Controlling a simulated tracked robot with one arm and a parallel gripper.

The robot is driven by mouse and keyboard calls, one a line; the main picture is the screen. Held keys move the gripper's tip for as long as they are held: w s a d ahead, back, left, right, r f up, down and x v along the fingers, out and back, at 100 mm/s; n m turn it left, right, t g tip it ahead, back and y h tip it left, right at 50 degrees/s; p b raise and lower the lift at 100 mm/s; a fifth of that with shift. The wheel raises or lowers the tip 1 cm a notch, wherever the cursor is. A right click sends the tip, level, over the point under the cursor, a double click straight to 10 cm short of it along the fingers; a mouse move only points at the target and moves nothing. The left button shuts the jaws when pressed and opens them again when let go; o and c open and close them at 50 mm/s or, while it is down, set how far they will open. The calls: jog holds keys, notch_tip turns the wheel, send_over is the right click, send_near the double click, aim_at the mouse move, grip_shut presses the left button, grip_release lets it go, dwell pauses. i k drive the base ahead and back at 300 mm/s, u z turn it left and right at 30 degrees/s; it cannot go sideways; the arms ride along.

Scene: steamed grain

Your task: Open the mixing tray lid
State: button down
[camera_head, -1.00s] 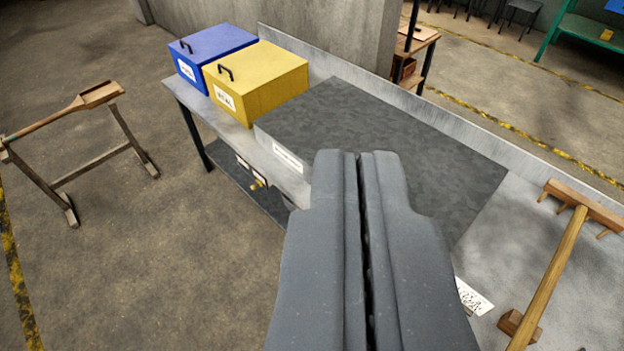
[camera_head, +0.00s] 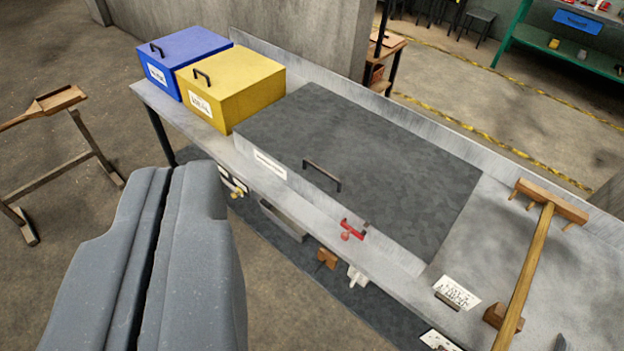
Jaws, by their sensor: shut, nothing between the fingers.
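The mixing tray is a long, low box on the metal bench, with a white label on its front side. Its dark grey lid (camera_head: 385,165) lies flat and closed on top. A black bar handle (camera_head: 322,175) stands on the lid near its front edge. My gripper (camera_head: 178,172) is at the lower left of the view, shut and empty. In the picture it is left of the handle and apart from it, over the floor in front of the bench.
A blue box (camera_head: 185,55) and a yellow box (camera_head: 232,85) with handled lids stand left of the tray. A red-handled valve (camera_head: 352,228) shows at the bench front. A wooden rake (camera_head: 525,270) lies at right. A wooden stand (camera_head: 60,180) is at left.

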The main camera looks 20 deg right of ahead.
aim_at(411, 190)
jog(key=i, duration=0.95)
jog(key=z, duration=0.05)
